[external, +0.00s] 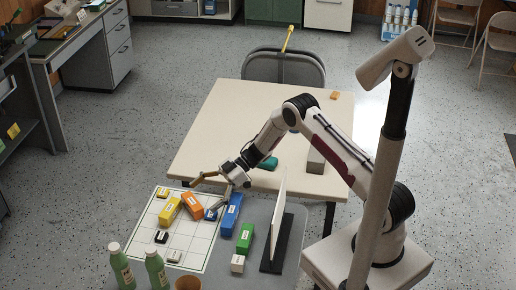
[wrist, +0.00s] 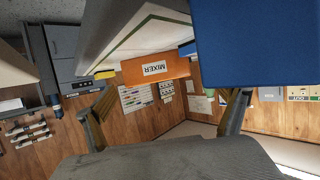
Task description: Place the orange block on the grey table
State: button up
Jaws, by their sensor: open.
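The orange block (external: 192,206) lies on a white grid sheet (external: 182,251), which rests on the grey table (external: 222,266). In the wrist view the orange block (wrist: 155,69), labelled MIXER, shows beyond the fingers. My gripper (external: 208,193) is open and empty, its fingers spread, low above the sheet beside the orange block. In the wrist view my gripper's fingers (wrist: 165,108) stand apart at left and right, with nothing between them. I cannot tell the exact gap to the block.
A yellow block (external: 170,211) lies left of the orange one, and a tall blue block (external: 232,214) stands to its right. A green block (external: 245,238) and an upright white panel (external: 279,208) are further right. Green bottles (external: 121,267) stand at front left. A beige table (external: 225,120) is behind.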

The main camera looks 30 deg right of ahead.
aim_at(192, 201)
jog(key=shift+w+x, duration=0.1)
jog(key=shift+x, duration=1.1)
jog(key=shift+w+x, duration=0.15)
jog(key=shift+x, duration=1.05)
jog(key=shift+r, duration=0.1)
jog(key=c, duration=1.4)
jog(key=shift+r, duration=0.15)
jog(key=shift+r, duration=4.9)
